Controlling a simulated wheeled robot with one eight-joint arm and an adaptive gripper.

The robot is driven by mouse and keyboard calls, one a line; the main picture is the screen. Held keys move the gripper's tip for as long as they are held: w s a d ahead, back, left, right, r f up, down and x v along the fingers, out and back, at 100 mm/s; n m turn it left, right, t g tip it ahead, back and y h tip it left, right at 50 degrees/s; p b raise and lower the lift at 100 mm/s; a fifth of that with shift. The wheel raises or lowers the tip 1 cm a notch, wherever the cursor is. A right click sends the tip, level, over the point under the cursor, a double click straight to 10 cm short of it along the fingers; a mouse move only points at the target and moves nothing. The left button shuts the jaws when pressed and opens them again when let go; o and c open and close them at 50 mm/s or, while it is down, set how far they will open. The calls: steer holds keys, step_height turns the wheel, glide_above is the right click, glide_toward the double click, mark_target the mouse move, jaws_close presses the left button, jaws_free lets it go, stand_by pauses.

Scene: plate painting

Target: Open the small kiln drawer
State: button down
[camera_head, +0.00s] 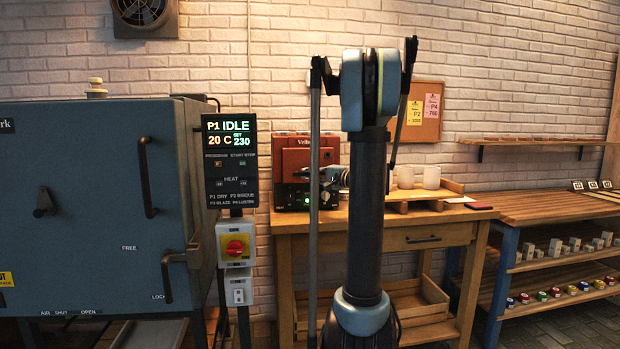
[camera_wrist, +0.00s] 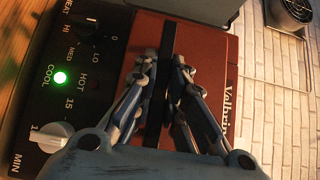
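The small kiln (camera_head: 292,141) is a red-brown box with a black control strip on the wooden table. Its red front (camera_wrist: 206,48) fills the middle of the wrist view, with lettering along the right side. A dark bar handle (camera_wrist: 168,45) stands off this front. My gripper (camera_wrist: 163,68) has one finger on each side of the bar, both close against it, and appears shut on it. In the head view my gripper (camera_head: 327,176) is at the kiln's right front, partly behind my arm. I cannot tell whether the drawer stands out at all.
The black control panel (camera_wrist: 72,50) with knobs and a green light lies beside my fingers. A large blue kiln (camera_head: 80,200) stands left. White cups (camera_head: 431,177) stand right of the small kiln. The table has its own drawer (camera_head: 425,238). Shelves (camera_head: 560,262) are at far right.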

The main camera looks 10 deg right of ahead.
steer(key=shift+f, duration=0.1)
steer(key=s, duration=1.3)
steer(key=shift+s, duration=0.4)
steer(key=c, duration=1.6)
jaws_free()
steer(key=shift+c, duration=0.2)
steer(key=shift+d, duration=0.1)
steer(key=v, duration=1.1)
steer(key=shift+s+d, duration=0.2)
steer(key=shift+d, duration=0.05)
